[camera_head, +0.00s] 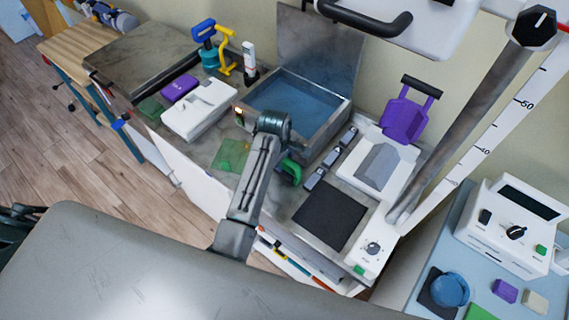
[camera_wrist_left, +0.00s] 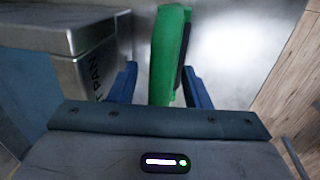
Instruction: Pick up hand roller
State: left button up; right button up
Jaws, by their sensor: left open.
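A green object with a dark part, which I take to be the hand roller, stands on the steel worktop beside the water pan (camera_head: 345,110); it shows partly behind my arm in the head view (camera_head: 291,172). In the left wrist view the green object (camera_wrist_left: 170,45) rises between the two blue fingers of my left gripper (camera_wrist_left: 161,82). The fingers are open, one on each side; I cannot tell whether either touches it. In the head view the gripper is mostly hidden by my own arm. My right gripper is not in view.
The pan's steel wall (camera_wrist_left: 92,70) stands close left of the fingers in the wrist view. Small grey blocks (camera_head: 314,179), a black mat (camera_head: 329,214) and a white device (camera_head: 375,163) lie to the right. A white box (camera_head: 200,108) and green sheet (camera_head: 231,155) lie left.

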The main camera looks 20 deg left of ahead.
pick_arm(q)
grip_shut()
dwell(0.3)
